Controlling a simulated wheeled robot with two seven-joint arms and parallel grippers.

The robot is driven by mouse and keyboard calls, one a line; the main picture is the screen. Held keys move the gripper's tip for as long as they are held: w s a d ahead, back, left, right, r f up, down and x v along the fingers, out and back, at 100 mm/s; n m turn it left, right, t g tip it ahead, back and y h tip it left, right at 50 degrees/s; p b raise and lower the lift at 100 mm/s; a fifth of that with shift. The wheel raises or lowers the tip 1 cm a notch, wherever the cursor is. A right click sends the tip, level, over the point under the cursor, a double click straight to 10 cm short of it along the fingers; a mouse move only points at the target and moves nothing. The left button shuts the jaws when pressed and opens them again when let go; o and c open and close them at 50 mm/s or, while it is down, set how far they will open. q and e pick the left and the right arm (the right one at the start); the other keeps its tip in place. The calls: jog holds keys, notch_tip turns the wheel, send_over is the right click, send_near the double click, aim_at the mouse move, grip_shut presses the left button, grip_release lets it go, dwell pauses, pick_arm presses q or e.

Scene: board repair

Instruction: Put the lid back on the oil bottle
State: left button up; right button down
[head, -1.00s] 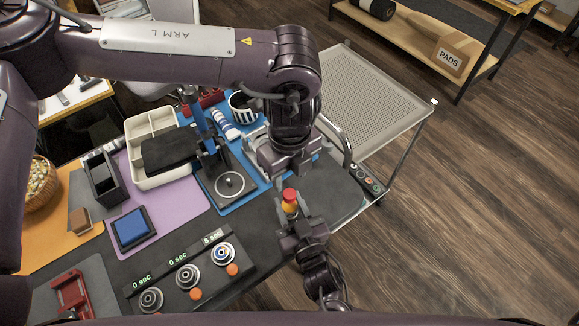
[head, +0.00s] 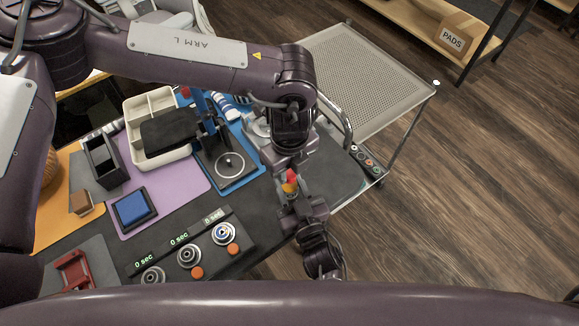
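The oil bottle (head: 289,189) is small and yellow-orange, between my two grippers at the right end of the dark bench. A red lid (head: 291,175) shows at its top; whether it is seated cannot be told. My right gripper (head: 293,205) comes from below and is shut around the bottle. My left gripper (head: 288,165) points down from above, right at the red lid. Its fingertips are small and partly hidden, so I cannot tell if they are closed on the lid.
A black press-like stand (head: 228,165) is left of the grippers on a blue mat (head: 240,185). A cream divided tray (head: 140,107) and a blue pad (head: 132,208) lie further left. Several dials (head: 188,255) line the front. A perforated cart top (head: 360,70) is behind right.

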pick_arm(q)
grip_shut()
jog(key=shift+m, duration=0.9)
jog(key=o, duration=0.7)
grip_release()
notch_tip(320, 180, up, 12)
pick_arm(e)
jog(key=c, duration=0.8)
grip_release()
jog(key=shift+c, duration=0.2)
